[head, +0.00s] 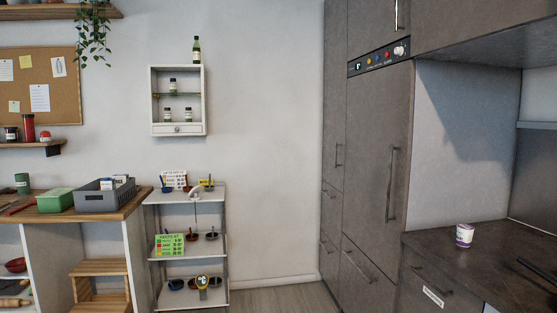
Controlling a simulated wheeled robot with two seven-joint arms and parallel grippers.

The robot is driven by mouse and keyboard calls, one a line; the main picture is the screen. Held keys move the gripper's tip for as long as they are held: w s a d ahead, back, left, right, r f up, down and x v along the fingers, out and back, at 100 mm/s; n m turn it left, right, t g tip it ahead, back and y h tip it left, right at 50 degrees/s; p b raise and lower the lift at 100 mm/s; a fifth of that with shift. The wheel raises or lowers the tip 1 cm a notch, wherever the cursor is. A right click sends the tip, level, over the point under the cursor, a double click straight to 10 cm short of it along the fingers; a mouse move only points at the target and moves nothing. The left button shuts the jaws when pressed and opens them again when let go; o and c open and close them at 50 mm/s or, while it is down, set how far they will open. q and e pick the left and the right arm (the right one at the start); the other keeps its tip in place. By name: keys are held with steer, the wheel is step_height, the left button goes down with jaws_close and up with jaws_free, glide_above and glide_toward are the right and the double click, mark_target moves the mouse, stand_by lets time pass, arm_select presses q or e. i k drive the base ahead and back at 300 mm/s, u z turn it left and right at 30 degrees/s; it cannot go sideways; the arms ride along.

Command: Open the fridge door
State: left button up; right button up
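In the head view, a tall dark brown cabinet unit stands right of the middle. A tall door (376,150) with a long vertical metal handle (391,184) is on its front and looks closed. Above the door is a dark control panel (379,57) with coloured buttons and a white knob, so this door appears to be the fridge door. Narrower doors with small handles stand to its left, also closed. Neither of my grippers is in view.
A dark counter (500,255) with a white and purple cup (464,235) adjoins the unit at the right. A white shelf cart (189,243) and a wooden worktop (110,215) stand at the left. Some bare floor (275,298) shows between the cart and the unit.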

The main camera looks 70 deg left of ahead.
mark_target(381, 102)
steer(key=u, duration=2.95)
steer(key=i, duration=2.5)
steer(key=z, duration=0.85)
